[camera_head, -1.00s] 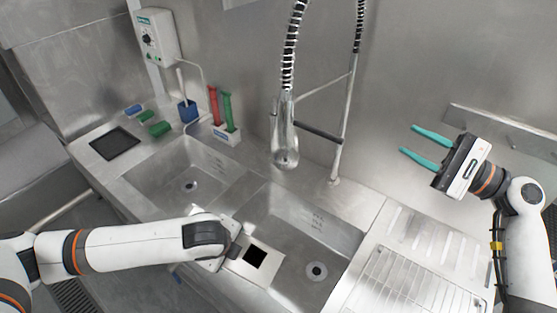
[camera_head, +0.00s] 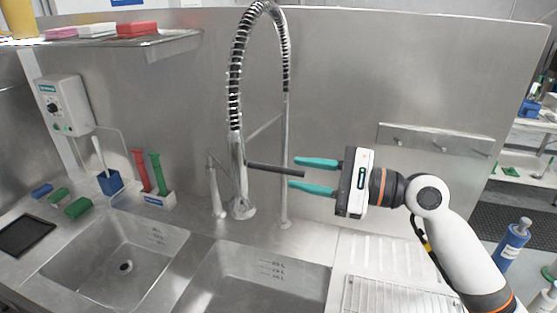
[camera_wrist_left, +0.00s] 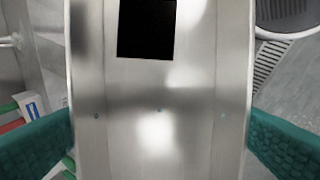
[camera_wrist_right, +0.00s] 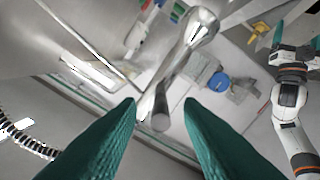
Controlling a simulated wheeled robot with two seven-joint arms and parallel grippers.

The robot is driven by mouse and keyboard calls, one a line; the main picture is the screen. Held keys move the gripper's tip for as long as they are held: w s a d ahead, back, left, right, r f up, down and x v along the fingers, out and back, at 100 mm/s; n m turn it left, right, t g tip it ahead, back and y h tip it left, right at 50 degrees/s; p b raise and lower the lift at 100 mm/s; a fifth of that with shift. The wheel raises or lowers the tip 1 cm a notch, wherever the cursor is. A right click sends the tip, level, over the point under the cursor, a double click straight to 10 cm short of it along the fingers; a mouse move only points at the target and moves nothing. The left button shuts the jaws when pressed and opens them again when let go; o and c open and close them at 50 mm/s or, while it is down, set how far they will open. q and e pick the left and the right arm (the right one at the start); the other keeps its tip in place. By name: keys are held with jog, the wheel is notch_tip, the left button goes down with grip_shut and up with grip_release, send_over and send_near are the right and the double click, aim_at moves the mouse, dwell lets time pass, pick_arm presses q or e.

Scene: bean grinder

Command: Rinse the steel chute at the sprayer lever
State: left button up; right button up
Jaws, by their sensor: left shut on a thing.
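The steel chute (camera_wrist_left: 150,120) fills the middle of the left wrist view, a shiny channel with a dark square opening at the top. My left gripper (camera_wrist_left: 160,145) is shut on it, one teal finger on each side. The sprayer lever (camera_head: 272,169) is a dark bar sticking out to the right from the hanging sprayer (camera_head: 238,180). My right gripper (camera_head: 292,173) is open, with its teal fingers above and below the lever's end. In the right wrist view the lever (camera_wrist_right: 160,118) shows between the fingers, with gaps on both sides.
Two sink basins, left (camera_head: 115,255) and right (camera_head: 250,285), lie below. A wire drainer (camera_head: 395,298) is at the right. A holder (camera_head: 155,200) with red and green tools, a blue cup (camera_head: 110,182) and a wall box (camera_head: 64,104) stand at left. A shelf (camera_head: 120,45) overhangs.

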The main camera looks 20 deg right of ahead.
aim_at(280, 170)
jog(key=shift+p+x, duration=0.7)
jog(key=shift+x, duration=1.8)
grip_shut()
